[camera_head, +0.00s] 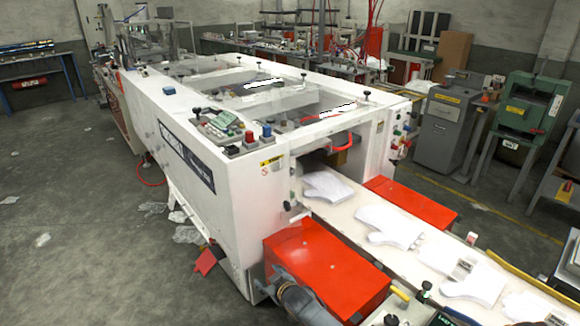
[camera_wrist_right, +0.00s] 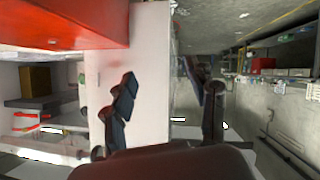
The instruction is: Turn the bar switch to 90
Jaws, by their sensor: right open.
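A bar switch cannot be picked out for certain. A small dark knob (camera_head: 287,205) sits on the white end face of the long white machine (camera_head: 190,115) in the head view. A control panel (camera_head: 222,125) with several buttons lies on the machine's top edge. My right gripper (camera_head: 265,284) is low beside the machine's near end, left of the red box (camera_head: 335,270), small and partly hidden. In the right wrist view my right gripper (camera_wrist_right: 170,85) has its dark fingers spread, with the white machine wall (camera_wrist_right: 153,70) behind and nothing between them. My left gripper is not in view.
A conveyor (camera_head: 400,270) with several white glove shapes runs from the machine's opening to the lower right. A second red box (camera_head: 410,200) stands across it. The grey floor (camera_head: 80,230) at left is mostly open, with scraps and a red piece (camera_head: 207,260) near the machine.

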